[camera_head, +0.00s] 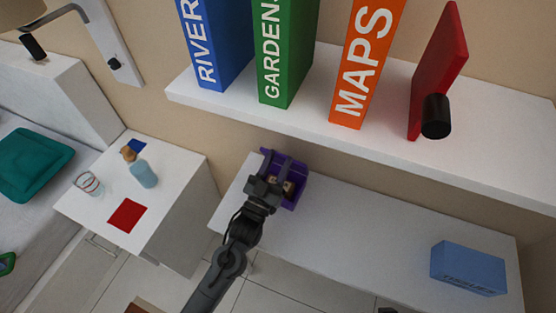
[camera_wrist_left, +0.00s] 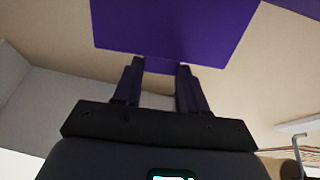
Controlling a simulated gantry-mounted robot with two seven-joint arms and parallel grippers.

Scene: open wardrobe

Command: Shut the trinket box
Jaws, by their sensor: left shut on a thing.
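The purple trinket box (camera_head: 299,187) stands open on the white lower surface, with small brownish contents partly showing inside. Its raised lid (camera_head: 267,160) is at the box's left and back side. My left gripper (camera_head: 277,178) reaches over the box from the front and hides much of it. In the left wrist view, a flat purple panel (camera_wrist_left: 170,28) of the box meets the fingertips of the left gripper (camera_wrist_left: 161,66). The gripper is shut on the box, seemingly at its lid; the exact contact is hard to see. My right gripper does not clearly show.
Above is a white shelf (camera_head: 390,137) with blue, green and orange books, a red book (camera_head: 437,75) and a black cylinder (camera_head: 436,116). A blue tissue box (camera_head: 467,268) sits at the right of the lower surface (camera_head: 365,230), whose middle is clear. A nightstand (camera_head: 165,212) stands left.

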